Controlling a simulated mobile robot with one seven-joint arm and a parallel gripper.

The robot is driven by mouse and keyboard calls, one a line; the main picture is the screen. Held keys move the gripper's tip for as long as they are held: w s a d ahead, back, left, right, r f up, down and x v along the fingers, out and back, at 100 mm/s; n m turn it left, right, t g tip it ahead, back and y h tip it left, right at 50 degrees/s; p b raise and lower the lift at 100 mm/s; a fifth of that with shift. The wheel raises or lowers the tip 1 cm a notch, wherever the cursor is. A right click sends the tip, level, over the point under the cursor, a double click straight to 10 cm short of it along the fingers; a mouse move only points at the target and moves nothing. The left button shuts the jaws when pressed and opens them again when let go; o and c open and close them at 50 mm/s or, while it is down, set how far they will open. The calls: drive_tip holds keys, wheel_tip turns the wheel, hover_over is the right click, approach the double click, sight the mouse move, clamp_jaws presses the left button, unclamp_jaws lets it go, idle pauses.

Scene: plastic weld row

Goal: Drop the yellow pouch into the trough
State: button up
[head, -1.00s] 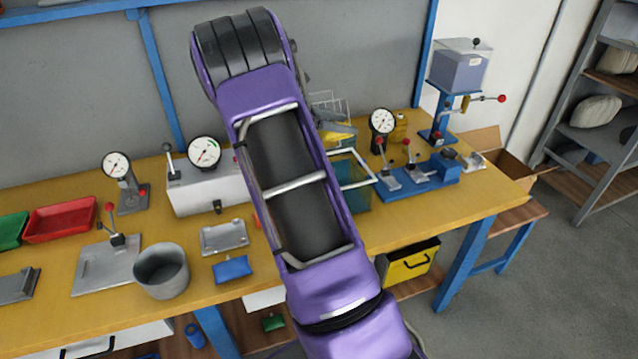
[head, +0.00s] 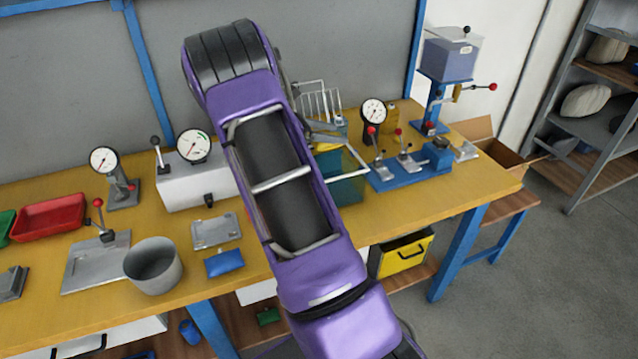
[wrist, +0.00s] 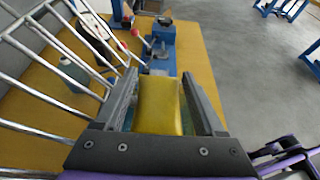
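The yellow pouch (wrist: 160,107) sits between the two grey fingers of my gripper (wrist: 158,82) in the wrist view, with both fingers close against its sides. In the head view my gripper (head: 322,132) is partly hidden behind my purple arm, and a bit of the yellow pouch (head: 327,147) shows below its fingers. A teal see-through bin with a pale rim (head: 347,188), which seems to be the trough, stands on the yellow bench just below the pouch. My arm hides its left part. I cannot tell whether the pouch is inside its rim.
A white wire rack (head: 320,98) stands close behind the gripper. A blue fixture with clamps (head: 410,170) and a dial gauge (head: 373,112) are to the right. A blue pouch (head: 224,262), a grey bucket (head: 154,270) and a metal tray (head: 215,232) lie left of my arm.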

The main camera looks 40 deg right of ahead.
drive_tip(key=o, duration=0.4)
drive_tip(key=shift+r, duration=0.1)
drive_tip(key=shift+w+a+r, duration=0.2)
drive_tip(key=shift+w+a, duration=0.05)
drive_tip(key=shift+a, duration=0.25)
drive_tip(key=v, duration=1.6)
drive_tip(key=shift+s+a, duration=0.2)
drive_tip(key=shift+a, duration=0.05)
drive_tip(key=shift+f, duration=0.1)
